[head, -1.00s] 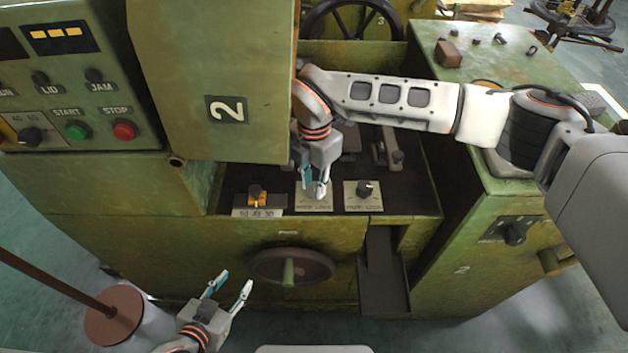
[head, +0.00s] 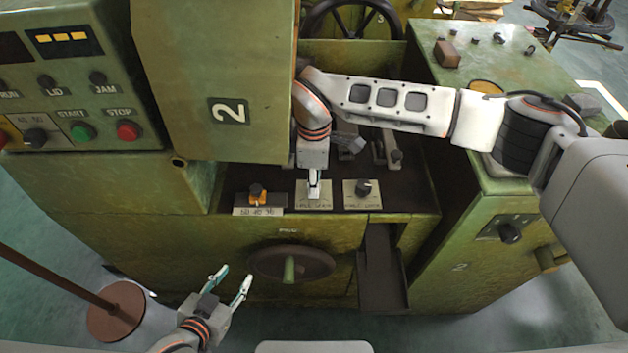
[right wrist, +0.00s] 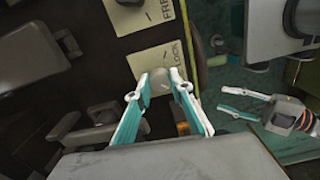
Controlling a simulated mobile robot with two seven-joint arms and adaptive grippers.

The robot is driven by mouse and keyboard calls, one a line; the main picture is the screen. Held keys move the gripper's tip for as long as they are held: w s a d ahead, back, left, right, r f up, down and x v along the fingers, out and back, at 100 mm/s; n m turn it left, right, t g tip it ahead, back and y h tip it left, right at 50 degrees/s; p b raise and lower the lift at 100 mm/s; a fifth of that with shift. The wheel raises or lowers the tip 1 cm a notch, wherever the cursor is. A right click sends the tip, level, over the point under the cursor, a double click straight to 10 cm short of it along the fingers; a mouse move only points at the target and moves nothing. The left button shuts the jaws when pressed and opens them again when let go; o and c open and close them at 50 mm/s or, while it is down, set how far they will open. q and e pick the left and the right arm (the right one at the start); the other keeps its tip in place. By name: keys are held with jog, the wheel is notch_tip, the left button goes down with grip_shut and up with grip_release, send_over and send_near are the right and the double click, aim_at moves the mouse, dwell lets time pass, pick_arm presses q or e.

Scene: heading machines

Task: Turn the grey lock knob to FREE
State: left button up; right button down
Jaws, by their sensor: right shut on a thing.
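The grey lock knob (right wrist: 160,77) sits on the middle of the plates in the machine's recess. Its plate (right wrist: 145,62) reads LOCK in the right wrist view; the plate also shows in the head view (head: 326,200). My right gripper (head: 314,190) points down over this plate, its fingers hiding the knob there. In the right wrist view my right gripper (right wrist: 161,80) has its fingertips on both sides of the knob, shut on it. Which way the knob points is unclear. My left gripper (head: 234,277) is open and empty, low in front of the machine.
A black knob (head: 362,187) on a similar plate is close on the right. An orange selector (head: 257,194) is on the left. The green housing marked 2 (head: 215,90) overhangs at the left. A handwheel (head: 265,263) and chute (head: 382,280) are below.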

jog(key=shift+m, duration=1.1)
jog(key=c, duration=1.8)
grip_release()
jog(key=shift+r, duration=0.15)
notch_tip(320, 180, up, 12)
jog(key=shift+f, duration=0.1)
